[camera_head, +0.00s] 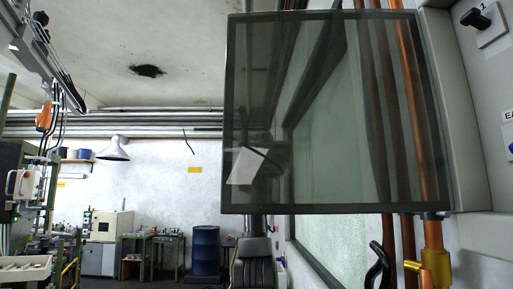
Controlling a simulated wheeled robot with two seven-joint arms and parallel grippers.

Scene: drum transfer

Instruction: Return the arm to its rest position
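Neither of my arms can be made out in the head view, and neither gripper shows. Whether they hold anything cannot be seen.
A dark tinted glass panel (335,115) fills the upper right, close by, with copper pipes (430,150) behind it. A black ribbed object (255,268) stands below. Workbenches (152,255) and a beige machine (110,226) line the back wall. Machinery crowds the left edge.

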